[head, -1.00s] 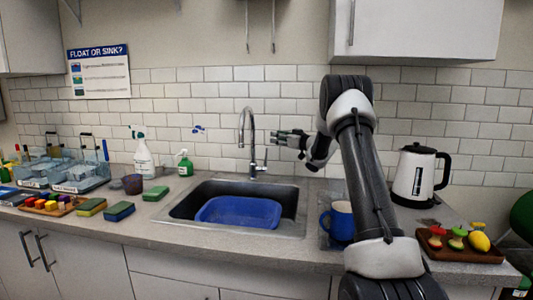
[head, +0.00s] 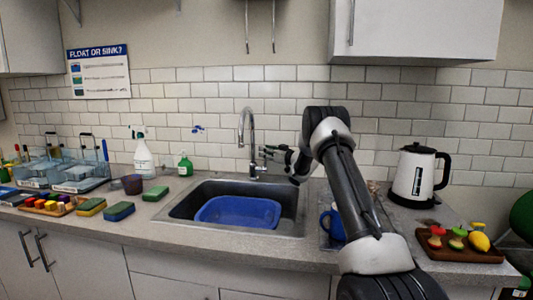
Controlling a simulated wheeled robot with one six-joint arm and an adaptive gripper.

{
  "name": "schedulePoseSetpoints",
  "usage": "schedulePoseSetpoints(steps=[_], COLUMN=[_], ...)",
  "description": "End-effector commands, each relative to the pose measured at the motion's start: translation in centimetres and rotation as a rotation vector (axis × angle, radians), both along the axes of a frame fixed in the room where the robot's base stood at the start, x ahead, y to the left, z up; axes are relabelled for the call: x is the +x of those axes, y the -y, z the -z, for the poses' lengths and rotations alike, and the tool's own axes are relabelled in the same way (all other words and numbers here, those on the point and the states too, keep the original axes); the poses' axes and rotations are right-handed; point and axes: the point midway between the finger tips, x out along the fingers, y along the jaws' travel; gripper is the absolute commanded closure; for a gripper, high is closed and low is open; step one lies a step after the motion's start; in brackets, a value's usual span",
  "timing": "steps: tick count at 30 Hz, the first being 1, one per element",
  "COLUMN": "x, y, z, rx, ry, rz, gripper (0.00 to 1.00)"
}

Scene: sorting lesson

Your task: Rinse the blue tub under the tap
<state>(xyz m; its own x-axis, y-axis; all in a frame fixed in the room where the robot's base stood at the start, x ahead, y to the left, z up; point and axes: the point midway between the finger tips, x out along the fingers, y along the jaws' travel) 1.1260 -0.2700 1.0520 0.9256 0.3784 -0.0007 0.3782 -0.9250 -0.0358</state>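The blue tub (head: 238,212) sits in the basin of the metal sink (head: 180,208). No water shows in it or coming from the tap. The chrome tap (head: 247,140) stands at the back of the sink, its curved spout over the basin. My gripper (head: 267,153) is just right of the tap's upright, near the tap's lower part and above the sink's back right corner. Its dark fingers point left toward the tap and appear spread, with nothing seen between them. I cannot tell whether it touches the tap.
A blue mug (head: 332,222) stands right of the sink, partly behind my arm. A kettle (head: 413,178) and a wooden board (head: 462,251) with fruit-like pieces are farther right. A spray bottle (head: 143,158), a green soap bottle (head: 185,167) and several sponges (head: 119,211) stand left.

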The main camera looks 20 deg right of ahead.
Motion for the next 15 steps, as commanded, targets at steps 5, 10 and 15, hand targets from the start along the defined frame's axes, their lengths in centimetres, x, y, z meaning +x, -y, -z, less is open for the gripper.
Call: schedulePoseSetpoints(steps=[5, 10, 15], x=[0.02, 0.01, 0.00], y=[-0.02, -0.01, -0.02], z=[-0.04, -0.05, -0.05], rx=[0.000, 0.000, 0.000], ry=[0.000, 0.000, 0.000], rz=[0.000, 0.000, 0.000], gripper=[0.69, 0.94, 1.00])
